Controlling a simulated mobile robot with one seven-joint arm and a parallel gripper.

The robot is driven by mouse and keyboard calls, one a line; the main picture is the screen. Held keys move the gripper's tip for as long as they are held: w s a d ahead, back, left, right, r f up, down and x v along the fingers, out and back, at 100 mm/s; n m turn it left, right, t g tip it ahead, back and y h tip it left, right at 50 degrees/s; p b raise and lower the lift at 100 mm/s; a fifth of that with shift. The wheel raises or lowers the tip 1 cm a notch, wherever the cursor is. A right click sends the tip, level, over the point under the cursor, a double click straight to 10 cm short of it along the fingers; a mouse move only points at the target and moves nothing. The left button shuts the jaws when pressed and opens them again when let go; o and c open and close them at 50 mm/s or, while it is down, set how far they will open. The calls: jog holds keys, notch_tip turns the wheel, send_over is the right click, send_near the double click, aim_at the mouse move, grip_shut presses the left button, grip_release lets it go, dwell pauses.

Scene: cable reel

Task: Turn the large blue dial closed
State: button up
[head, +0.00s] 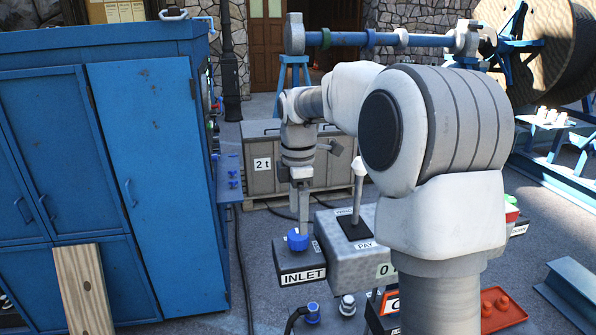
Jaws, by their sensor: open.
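A large blue dial (297,241) sits on top of a dark grey box labelled INLET (303,277), near the middle of the head view. My gripper (304,228) points down at the dial from above and behind it. Its fingers look long and narrow, and their tips end right at the dial's top edge. The jaws are open; the gap between them is hard to see from here. I cannot tell whether the fingers touch the dial or stand around it. The dial's far side is hidden.
A grey control box (351,262) with a tall lever (358,190) stands right of the dial. A smaller blue-topped fitting (312,313) is in front. A blue cabinet (158,170) fills the left. A crate marked 2 t (262,164) stands behind. My arm hides the right middle.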

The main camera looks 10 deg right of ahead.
aim_at(298, 235)
notch_tip(298, 235, up, 12)
jog(key=shift+p, duration=0.3)
jog(key=s+m+t, duration=0.3)
jog(key=s+m, duration=0.6)
jog(key=s, duration=0.6)
jog(key=s+f+m+t+b, duration=0.1)
jog(key=s+f+m+t, duration=0.1)
jog(key=s+f+m, duration=0.7)
jog(key=s, duration=0.3)
jog(key=shift+f+t, duration=0.15)
jog(key=shift+t, duration=0.15)
jog(key=shift+d, duration=0.15)
